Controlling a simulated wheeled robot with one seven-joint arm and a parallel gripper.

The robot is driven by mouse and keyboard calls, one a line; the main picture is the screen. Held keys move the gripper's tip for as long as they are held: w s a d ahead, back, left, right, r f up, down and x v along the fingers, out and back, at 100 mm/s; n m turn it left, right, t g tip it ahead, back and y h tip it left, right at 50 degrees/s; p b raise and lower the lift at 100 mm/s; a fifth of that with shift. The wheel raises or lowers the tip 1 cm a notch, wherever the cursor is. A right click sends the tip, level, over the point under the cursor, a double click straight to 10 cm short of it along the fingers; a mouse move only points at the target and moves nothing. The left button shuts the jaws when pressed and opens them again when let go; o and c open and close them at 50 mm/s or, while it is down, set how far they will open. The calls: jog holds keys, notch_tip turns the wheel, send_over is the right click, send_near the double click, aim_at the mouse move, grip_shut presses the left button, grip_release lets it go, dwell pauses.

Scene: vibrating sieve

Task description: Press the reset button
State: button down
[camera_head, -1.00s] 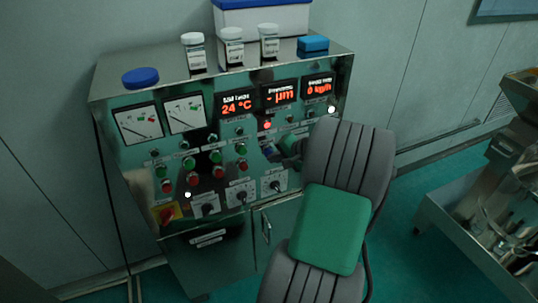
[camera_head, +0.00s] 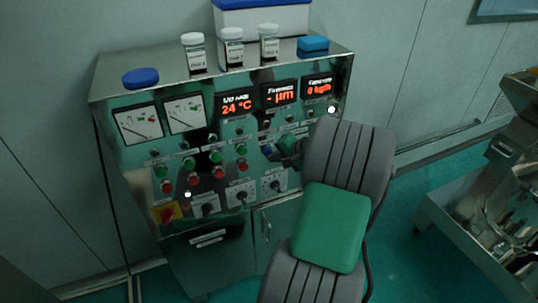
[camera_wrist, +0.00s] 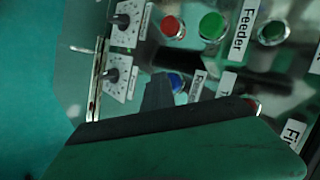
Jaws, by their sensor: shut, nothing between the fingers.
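A blue button (camera_wrist: 176,82) on the panel shows in the wrist view, partly hidden by my gripper (camera_wrist: 157,92). Its label is cut off, so I cannot read whether it says reset. My gripper is shut and empty, with its tip right beside the blue button; I cannot tell whether they touch. In the head view my gripper (camera_head: 274,152) is at the right-middle of the control panel's front (camera_head: 225,137), and my arm hides part of the panel there.
Green buttons (camera_head: 215,157), red buttons (camera_head: 193,181) and rotary knobs (camera_head: 242,196) surround the area. A red emergency knob on a yellow plate (camera_head: 167,215) is at lower left. Jars (camera_head: 232,47) and a blue lid (camera_head: 140,77) stand on top. A metal machine (camera_head: 490,190) is at right.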

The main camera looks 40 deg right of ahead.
jog(key=shift+s+a, duration=0.2)
jog(key=shift+s, duration=0.5)
jog(key=s, duration=0.1)
jog(key=s+a, duration=0.1)
jog(key=s, duration=0.1)
jog(key=s+p, duration=0.1)
jog(key=shift+s+a, duration=0.25)
jog(key=shift+s, duration=0.15)
